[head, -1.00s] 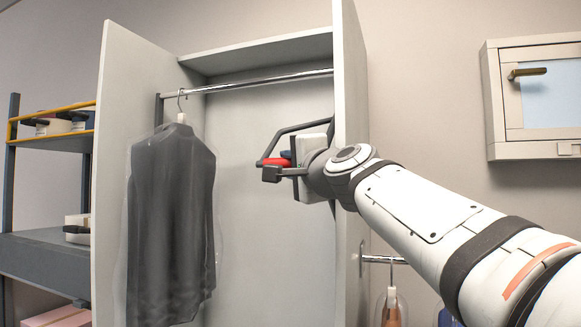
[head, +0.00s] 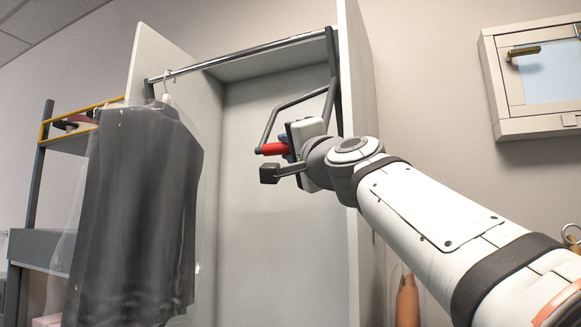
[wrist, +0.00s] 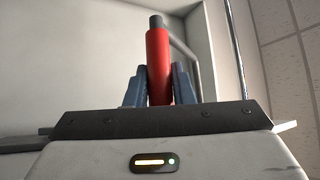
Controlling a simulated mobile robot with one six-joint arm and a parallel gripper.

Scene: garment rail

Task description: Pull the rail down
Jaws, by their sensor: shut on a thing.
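The chrome rail (head: 245,53) crosses the top of the open grey wardrobe, held at each end by a dark arm (head: 334,85). A bent dark lever (head: 297,100) runs from the right-hand arm down to a red grip (head: 273,149). My gripper (head: 283,149) is at this grip, in front of the wardrobe's right side. In the wrist view its blue fingers (wrist: 158,92) are on both sides of the red grip (wrist: 158,52) and shut on it. A dark garment (head: 140,210) in a clear cover hangs from the rail's left end.
The wardrobe's right side panel (head: 357,110) is close beside my gripper and arm. A shelf unit (head: 45,245) stands at the left, partly behind the garment. A wall cabinet (head: 540,75) hangs at the right. The wardrobe's middle is clear.

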